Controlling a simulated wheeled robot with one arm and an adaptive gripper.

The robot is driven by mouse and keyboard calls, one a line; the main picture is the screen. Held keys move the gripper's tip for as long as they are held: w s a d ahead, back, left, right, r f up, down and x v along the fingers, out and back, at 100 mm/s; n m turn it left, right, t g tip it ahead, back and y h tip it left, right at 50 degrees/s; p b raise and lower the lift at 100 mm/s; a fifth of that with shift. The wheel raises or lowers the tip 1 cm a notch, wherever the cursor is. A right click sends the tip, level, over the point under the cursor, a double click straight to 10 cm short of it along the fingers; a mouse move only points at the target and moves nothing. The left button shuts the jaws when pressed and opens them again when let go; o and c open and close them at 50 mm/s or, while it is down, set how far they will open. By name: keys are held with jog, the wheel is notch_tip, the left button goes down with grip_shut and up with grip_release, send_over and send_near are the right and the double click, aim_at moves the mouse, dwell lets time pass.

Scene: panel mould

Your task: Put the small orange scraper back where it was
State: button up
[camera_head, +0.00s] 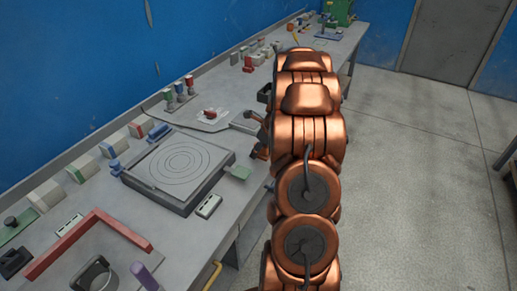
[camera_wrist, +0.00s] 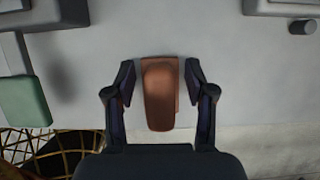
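The small orange scraper (camera_wrist: 159,95), a copper-orange block with a rounded top, lies between my gripper's fingers in the wrist view, close to the bench's front edge. My gripper (camera_wrist: 160,88) is open, with one dark finger on each side of it and a narrow gap on both sides. I cannot tell whether the scraper rests fully on the bench. In the head view my gripper (camera_head: 259,137) is at the bench's front edge, partly hidden by my arm, and the scraper cannot be made out there.
The grey square mould (camera_head: 178,168) with rings lies left of my gripper, with a green tab (camera_head: 238,173) at its corner. A red piece (camera_head: 210,113) lies on a white patch behind. Several blocks line the wall. Bare bench surrounds the scraper.

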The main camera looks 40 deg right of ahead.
jog(key=shift+o, duration=0.6)
jog(key=b+v, duration=0.3)
jog(key=v, duration=0.9)
jog(key=s+a+r+n+g, duration=0.25)
jog(key=a+n, duration=0.55)
jog(key=a, duration=0.5)
jog(key=s+a+r+n+g, duration=0.1)
jog(key=s+a+n, duration=0.45)
jog(key=a, duration=0.75)
jog(key=s+a+f+n+g, duration=0.1)
jog(key=s+a+n, duration=0.5)
jog(key=s+n, duration=0.3)
jog(key=s+a+f+n+g+h, duration=0.1)
jog(key=s+a+n, duration=0.5)
jog(key=s+n, duration=0.3)
jog(key=shift+s+a+n+g, duration=0.25)
jog(key=shift+s+n+g, duration=0.1)
jog(key=shift+n, duration=0.2)
